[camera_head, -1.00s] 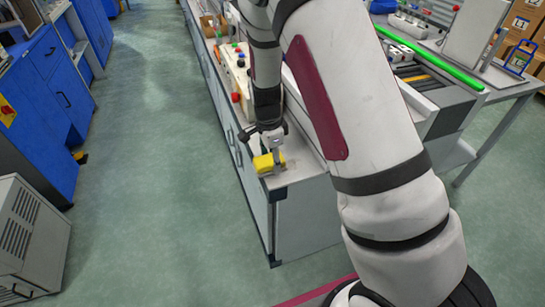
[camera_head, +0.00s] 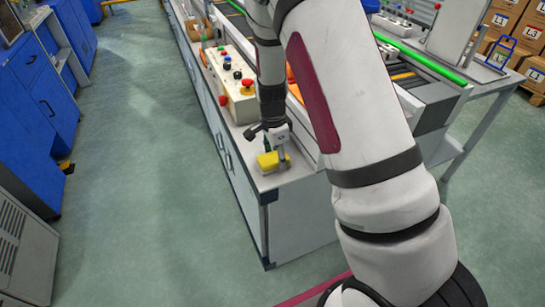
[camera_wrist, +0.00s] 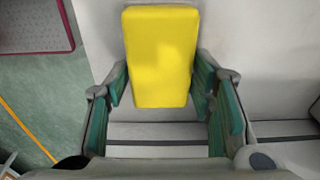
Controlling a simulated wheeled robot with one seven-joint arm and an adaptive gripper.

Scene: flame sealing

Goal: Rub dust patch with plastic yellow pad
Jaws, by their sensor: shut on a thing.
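The yellow pad (camera_head: 269,161) is at the near end of the long grey counter (camera_head: 300,184), close to its front corner. My gripper (camera_head: 276,145) is shut on the pad and points down at the counter. In the wrist view the pad (camera_wrist: 160,60) lies between the two green-lined fingers (camera_wrist: 161,85), with its flat face toward the camera. The grey counter surface shows behind it. I cannot tell whether the pad touches the counter. I cannot clearly make out a dust patch; the pad and gripper may hide it.
A control box (camera_head: 231,87) with coloured buttons stands on the counter beyond the gripper. A conveyor (camera_head: 425,85) with a green strip is at the right. Blue cabinets (camera_head: 45,110) stand at the left. Green floor (camera_head: 140,170) between cabinets and counter is clear.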

